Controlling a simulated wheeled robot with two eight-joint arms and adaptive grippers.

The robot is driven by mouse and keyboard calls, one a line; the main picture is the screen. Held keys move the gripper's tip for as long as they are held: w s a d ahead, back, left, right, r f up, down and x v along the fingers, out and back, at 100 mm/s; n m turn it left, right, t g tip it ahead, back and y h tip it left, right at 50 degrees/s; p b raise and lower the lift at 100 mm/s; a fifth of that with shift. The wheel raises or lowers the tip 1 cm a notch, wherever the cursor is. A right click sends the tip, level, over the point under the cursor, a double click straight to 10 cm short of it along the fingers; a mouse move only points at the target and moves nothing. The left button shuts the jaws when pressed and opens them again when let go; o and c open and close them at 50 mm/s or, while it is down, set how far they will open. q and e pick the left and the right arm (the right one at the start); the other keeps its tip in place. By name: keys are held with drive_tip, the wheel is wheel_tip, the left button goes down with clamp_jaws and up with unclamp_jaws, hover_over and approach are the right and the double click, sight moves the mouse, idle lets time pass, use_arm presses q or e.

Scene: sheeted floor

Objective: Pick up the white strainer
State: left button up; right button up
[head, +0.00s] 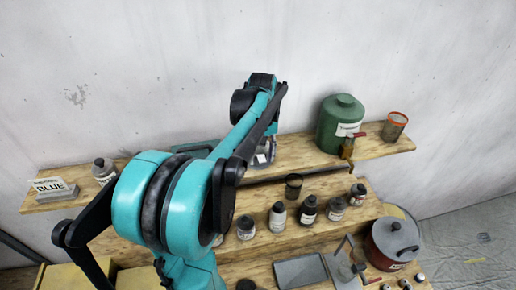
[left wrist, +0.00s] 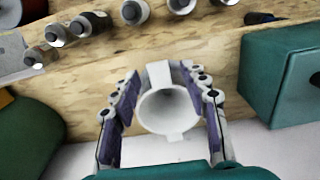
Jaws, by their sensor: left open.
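The white strainer (left wrist: 166,112) shows in the left wrist view as a round white bowl with a flat tab on the shelf side. My left gripper (left wrist: 160,74) is open, with one purple-padded finger on each side of the strainer. Slim gaps seem to remain between pads and bowl; contact cannot be told. In the head view the strainer is not distinguishable behind my left arm, whose gripper (head: 264,154) is mostly covered at the upper shelf. My right gripper is not in view.
A teal box (left wrist: 283,75) stands close to the right in the wrist view. On the upper shelf (head: 300,150) are a green canister (head: 338,125) and an orange-rimmed mesh cup (head: 394,127). Several bottles (head: 308,211) line the lower shelf. A white wall is behind.

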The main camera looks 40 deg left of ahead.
use_arm(q)
drive_tip(key=shift+f, duration=0.5)
drive_tip(key=shift+s+d, duration=0.3)
drive_tip(key=shift+w+a+f, duration=0.1)
drive_tip(key=shift+w+a, duration=0.05)
drive_tip(key=c, duration=1)
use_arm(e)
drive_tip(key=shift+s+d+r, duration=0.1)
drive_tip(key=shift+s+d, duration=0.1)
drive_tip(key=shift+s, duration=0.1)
